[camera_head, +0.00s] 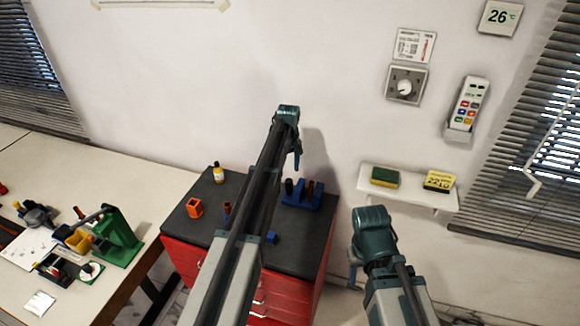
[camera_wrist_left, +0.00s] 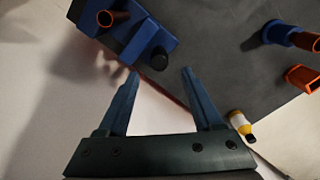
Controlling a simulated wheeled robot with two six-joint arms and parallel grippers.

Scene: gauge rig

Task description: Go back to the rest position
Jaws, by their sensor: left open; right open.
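My left gripper (camera_head: 296,158) is at the end of my long extended arm, above the far part of the dark cabinet top. In the left wrist view its two fingers (camera_wrist_left: 160,74) are spread with nothing between them. A blue holder (camera_head: 302,198) with a brown tube and a dark cylinder is below it; it also shows in the left wrist view (camera_wrist_left: 150,37), just beyond the fingertips. My right gripper (camera_head: 354,268) is lower right, beside the cabinet and below the shelf. It appears open and empty, its fingers partly hidden by its own body.
The red cabinet (camera_head: 181,258) also bears an orange cup (camera_head: 195,208), a yellow-and-white bottle (camera_head: 218,174) and a small blue piece (camera_head: 272,238). A cluttered white table (camera_head: 130,180) stands at left.

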